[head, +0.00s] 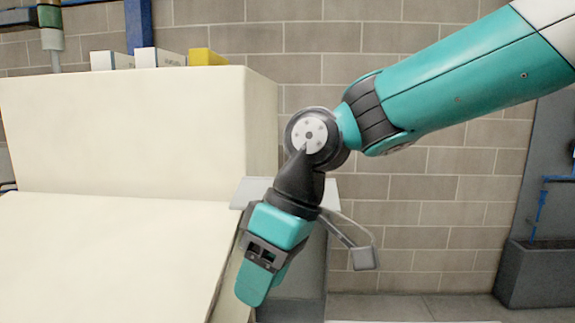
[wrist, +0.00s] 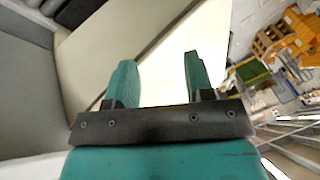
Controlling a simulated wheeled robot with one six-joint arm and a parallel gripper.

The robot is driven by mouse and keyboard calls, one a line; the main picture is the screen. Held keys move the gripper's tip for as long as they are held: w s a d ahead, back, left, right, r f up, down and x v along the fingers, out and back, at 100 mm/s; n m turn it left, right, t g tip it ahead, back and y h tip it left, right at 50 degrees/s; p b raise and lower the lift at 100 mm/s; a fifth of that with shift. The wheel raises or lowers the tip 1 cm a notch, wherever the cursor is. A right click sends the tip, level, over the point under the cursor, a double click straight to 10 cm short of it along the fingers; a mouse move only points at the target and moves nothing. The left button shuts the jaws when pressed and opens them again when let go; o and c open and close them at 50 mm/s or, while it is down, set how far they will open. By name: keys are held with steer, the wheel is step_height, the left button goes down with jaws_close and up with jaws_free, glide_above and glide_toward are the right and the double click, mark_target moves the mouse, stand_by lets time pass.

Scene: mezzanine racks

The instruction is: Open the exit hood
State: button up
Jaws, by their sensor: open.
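A large cream machine body fills the left of the head view, with a tall upper block (head: 130,128) and a sloping front panel (head: 105,255), which I take to be the exit hood. The panel looks lowered against the body. My gripper (head: 252,288) points down at the panel's right edge, close to it; contact cannot be told. In the wrist view my gripper (wrist: 158,68) has its two teal fingers apart, with nothing seen held between them. A cream surface (wrist: 158,42), crossed by a dark seam, lies beyond the fingers. No handle is clearly visible.
White boxes (head: 158,57) and a yellow box (head: 207,57) stand on top of the machine. A brick wall (head: 430,225) is behind. A dark grey bin (head: 540,272) stands at the far right. Floor (head: 410,306) shows clear between bin and machine.

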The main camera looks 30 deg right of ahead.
steer(key=w+d+r+n+p, duration=0.1)
steer(key=w+d+r+p, duration=0.15)
steer(key=w+r, duration=0.35)
steer(key=w+d+r+p, duration=0.2)
steer(key=w+d+r, duration=0.2)
steer(key=w+r, duration=0.15)
steer(key=w+d+r+n+t+h+p, duration=0.15)
steer(key=w+d+r, duration=0.3)
steer(key=d, duration=0.45)
steer(key=w+d+r+n+t+y+p, duration=0.1)
steer(key=w+d+r+p, duration=0.3)
steer(key=d, duration=0.5)
steer(key=shift+g+h, duration=0.25)
steer(key=shift+h, duration=0.1)
steer(key=b+x, duration=0.2)
steer(key=x, duration=1.6)
steer(key=shift+w+b, duration=0.2)
steer(key=shift+b, duration=0.15)
steer(key=shift+f, duration=0.1)
jaws_close()
